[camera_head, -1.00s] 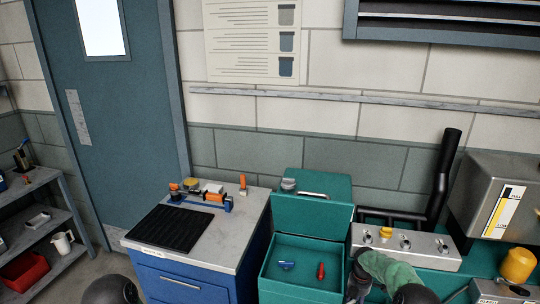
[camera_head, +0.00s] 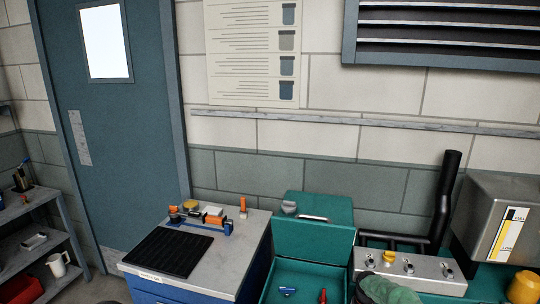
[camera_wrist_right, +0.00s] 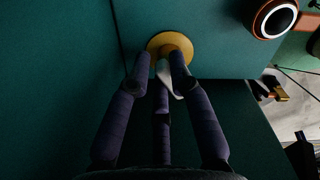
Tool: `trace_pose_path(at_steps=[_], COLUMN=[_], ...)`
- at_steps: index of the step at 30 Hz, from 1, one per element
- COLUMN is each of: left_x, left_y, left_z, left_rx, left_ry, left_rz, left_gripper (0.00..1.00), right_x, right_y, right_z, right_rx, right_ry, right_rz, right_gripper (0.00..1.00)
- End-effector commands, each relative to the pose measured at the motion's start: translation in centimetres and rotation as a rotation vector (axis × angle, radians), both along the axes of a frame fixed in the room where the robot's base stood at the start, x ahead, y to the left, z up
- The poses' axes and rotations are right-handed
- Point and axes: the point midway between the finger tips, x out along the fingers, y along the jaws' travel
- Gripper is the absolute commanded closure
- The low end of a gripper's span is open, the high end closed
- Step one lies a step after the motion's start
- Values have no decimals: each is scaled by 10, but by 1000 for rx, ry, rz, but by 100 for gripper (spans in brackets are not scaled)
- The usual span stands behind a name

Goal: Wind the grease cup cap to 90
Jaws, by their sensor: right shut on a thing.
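In the right wrist view a round yellow cap (camera_wrist_right: 176,44) sits against a dark green surface. My right gripper (camera_wrist_right: 166,66) has its dark fingers closed in around the near side of this cap, and a pale narrow piece shows between the fingertips. The fingers hide part of the cap, and I cannot read any angle marking on it. In the head view my right gripper's fingers do not show; a green rounded shape (camera_head: 388,290) covers the lower edge there. My left gripper is in neither current view.
A grey panel with small knobs (camera_head: 420,266), a dark bent pipe (camera_head: 446,195) and a steel tank (camera_head: 495,220) stand at the right. An open green box (camera_head: 314,240) holds small blue and red items. A blue cabinet (camera_head: 185,285) carries a black mat (camera_head: 168,250).

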Motion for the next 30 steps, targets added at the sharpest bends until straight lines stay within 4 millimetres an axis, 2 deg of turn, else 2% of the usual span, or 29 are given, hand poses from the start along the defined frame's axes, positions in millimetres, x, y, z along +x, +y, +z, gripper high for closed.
trace_pose_path(at_steps=[1,10,19,30], left_x=[0,0,0,0], left_y=[0,0,0,0], left_z=[0,0,-3,-4], left_rx=[0,0,0,0], left_ry=[0,0,0,0], left_rz=[0,0,0,0], left_gripper=[31,31,31,31], right_x=[-5,-5,-9,-10], right_y=[-7,-7,-8,-7], right_z=[-1,-2,-3,-4], right_rx=[-6,-6,-6,-6], right_ry=[14,14,16,18], right_rz=[-1,-8,-224,-263], right_gripper=[100,100,100,100])
